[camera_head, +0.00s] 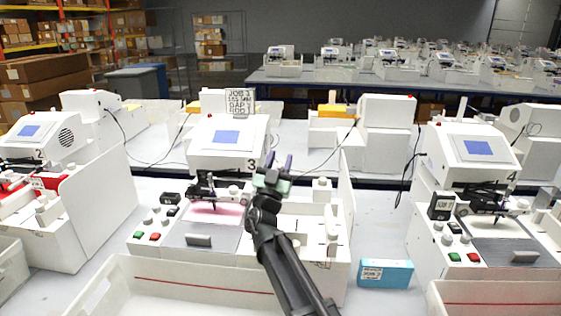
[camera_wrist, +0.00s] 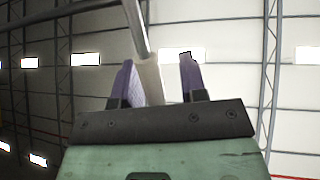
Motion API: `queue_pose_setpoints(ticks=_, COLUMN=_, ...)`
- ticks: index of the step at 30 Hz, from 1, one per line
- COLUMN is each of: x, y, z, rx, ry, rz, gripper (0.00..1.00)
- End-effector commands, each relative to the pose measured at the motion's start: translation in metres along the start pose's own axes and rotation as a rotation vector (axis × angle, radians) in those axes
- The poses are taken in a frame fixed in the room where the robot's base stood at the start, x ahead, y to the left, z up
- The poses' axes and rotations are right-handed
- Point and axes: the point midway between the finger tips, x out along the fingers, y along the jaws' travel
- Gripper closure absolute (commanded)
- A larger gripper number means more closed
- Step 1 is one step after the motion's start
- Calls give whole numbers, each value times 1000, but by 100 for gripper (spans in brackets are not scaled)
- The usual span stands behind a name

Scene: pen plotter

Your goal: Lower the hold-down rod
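My gripper (camera_head: 278,163) is above the right half of plotter 3 (camera_head: 229,141), its purple fingers pointing up and away. In the wrist view, the two purple fingers (camera_wrist: 160,80) stand apart. A grey metal rod (camera_wrist: 138,28) with a paler, thicker lower part comes down between them, nearer the left finger, with a gap to the right finger. Whether it touches the left finger is unclear. It may be the hold-down rod; I cannot make that rod out in the head view, where my arm covers part of the machine.
Plotter 3's black pen carriage (camera_head: 207,187) is left of my gripper. A white side panel (camera_head: 346,190) stands to the right. A white tray (camera_head: 150,283) is in front, and a blue box (camera_head: 385,272) lies right. Plotter 4 (camera_head: 471,150) stands further right.

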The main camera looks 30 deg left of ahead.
Motion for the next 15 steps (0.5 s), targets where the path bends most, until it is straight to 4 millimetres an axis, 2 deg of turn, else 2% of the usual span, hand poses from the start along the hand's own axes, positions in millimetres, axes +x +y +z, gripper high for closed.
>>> queue_pose_setpoints(ticks=9, x=-3, y=0, z=1, rx=0, ry=-1, rz=0, gripper=58)
queue_pose_setpoints(ticks=12, x=-17, y=1, z=3, rx=1, ry=0, rz=-1, gripper=58)
queue_pose_setpoints(ticks=15, x=-32, y=-1, z=-16, rx=2, ry=-1, rz=-2, gripper=58)
